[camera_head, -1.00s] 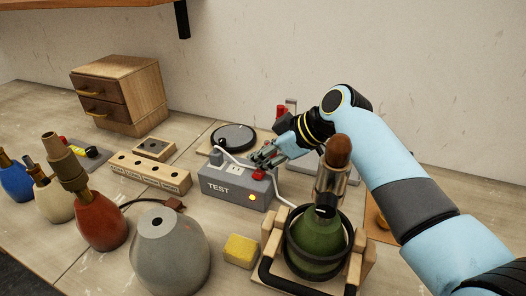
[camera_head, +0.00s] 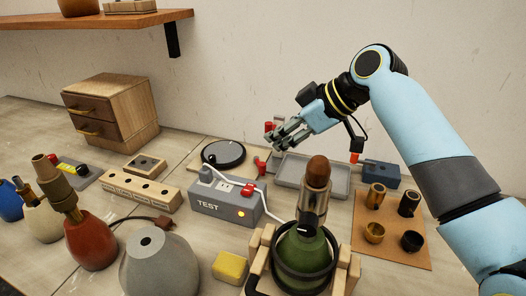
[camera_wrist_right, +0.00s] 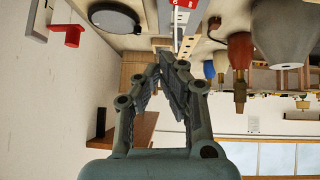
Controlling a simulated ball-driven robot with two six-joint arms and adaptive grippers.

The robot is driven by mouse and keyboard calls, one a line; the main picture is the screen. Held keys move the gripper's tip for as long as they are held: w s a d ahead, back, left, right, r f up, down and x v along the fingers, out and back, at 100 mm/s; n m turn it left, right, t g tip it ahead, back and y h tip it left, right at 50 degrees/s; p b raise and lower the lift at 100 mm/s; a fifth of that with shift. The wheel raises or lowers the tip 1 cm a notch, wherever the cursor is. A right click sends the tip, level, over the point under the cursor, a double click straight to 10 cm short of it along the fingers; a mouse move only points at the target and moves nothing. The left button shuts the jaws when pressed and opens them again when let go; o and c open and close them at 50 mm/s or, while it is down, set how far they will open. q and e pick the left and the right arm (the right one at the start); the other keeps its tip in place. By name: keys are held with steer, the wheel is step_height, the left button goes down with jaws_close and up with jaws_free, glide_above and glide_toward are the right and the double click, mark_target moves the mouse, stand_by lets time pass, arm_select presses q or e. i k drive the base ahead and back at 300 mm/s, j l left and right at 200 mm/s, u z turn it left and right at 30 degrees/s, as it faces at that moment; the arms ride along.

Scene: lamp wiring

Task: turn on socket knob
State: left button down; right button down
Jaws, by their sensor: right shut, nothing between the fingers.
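The green bottle lamp (camera_head: 302,252) stands upright in a wooden cradle (camera_head: 342,272) at the front middle of the head view. A metal socket (camera_head: 314,205) sits on its neck, topped by a brown rounded piece (camera_head: 317,169). I cannot make out the socket knob clearly. My left gripper is out of view.
A grey tray (camera_head: 338,182) and a blue tool (camera_head: 381,173) lie behind the lamp. A board with several metal cups (camera_head: 398,260) is at right. A yellow sponge (camera_head: 230,266) and a grey vase (camera_head: 160,268) stand left of the lamp. A shelf (camera_head: 120,21) overhangs the back left.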

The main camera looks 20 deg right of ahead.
mark_target(307, 225)
steer(key=k+l, duration=0.15)
steer(key=k, duration=0.35)
steer(key=k+l, duration=0.15)
steer(key=k, duration=0.35)
steer(key=k+l, duration=0.15)
steer(key=k, duration=0.3)
steer(key=k+l, duration=0.15)
steer(key=k, duration=0.35)
